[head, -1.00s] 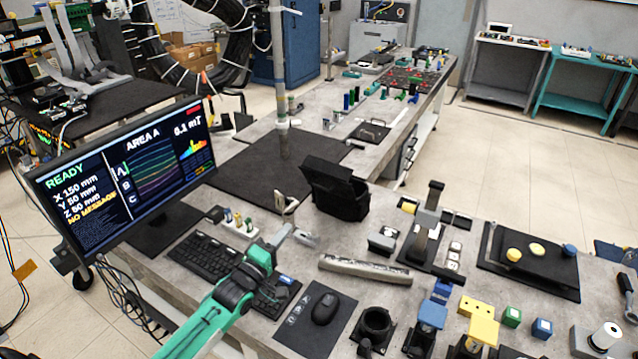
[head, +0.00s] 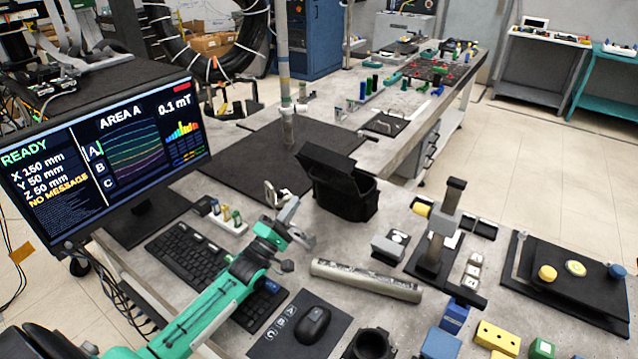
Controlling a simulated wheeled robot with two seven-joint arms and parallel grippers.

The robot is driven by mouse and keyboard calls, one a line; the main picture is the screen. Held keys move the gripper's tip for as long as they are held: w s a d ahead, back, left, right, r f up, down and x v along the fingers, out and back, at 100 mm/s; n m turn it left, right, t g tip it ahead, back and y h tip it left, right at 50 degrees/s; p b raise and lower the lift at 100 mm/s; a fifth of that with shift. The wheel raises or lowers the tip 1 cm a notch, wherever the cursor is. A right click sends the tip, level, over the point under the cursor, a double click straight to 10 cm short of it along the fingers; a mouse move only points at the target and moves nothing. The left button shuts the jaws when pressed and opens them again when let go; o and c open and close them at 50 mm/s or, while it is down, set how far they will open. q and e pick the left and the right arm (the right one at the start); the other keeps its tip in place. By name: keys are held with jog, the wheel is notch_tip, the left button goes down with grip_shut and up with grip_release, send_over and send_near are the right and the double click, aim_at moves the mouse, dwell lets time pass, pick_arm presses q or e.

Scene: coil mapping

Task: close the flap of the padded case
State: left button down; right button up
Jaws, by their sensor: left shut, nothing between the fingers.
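The padded case (head: 345,200) is a black box standing on the grey table in the middle of the head view. Its flap (head: 328,164) is raised and tilted over the opening, so the case stands partly open. My left gripper (head: 308,243) is shut and empty, just in front of and to the left of the case, apart from it. My green left arm reaches in from the lower left. My right gripper is not in view.
A monitor (head: 103,160) and keyboard (head: 203,270) are on the left. A silver tube (head: 366,280) lies in front of the case. A grey upright stand (head: 442,225) is to its right. A mouse (head: 312,323) and several coloured blocks occupy the near edge.

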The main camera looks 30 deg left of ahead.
aim_at(320, 167)
pick_arm(q)
jog(key=p+x, duration=0.2)
jog(key=x, duration=0.6)
jog(key=shift+w+r+p, duration=0.1)
jog(key=shift+w+p, duration=0.2)
jog(key=shift+p, duration=0.05)
jog(key=shift+w+d+r, duration=0.15)
jog(key=shift+w+r, duration=0.05)
jog(key=shift+w, duration=0.4)
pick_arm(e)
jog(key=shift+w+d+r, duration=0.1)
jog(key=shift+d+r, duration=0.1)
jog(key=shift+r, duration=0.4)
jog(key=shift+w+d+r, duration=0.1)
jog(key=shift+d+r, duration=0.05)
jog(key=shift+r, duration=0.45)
pick_arm(q)
jog(key=shift+r, duration=0.1)
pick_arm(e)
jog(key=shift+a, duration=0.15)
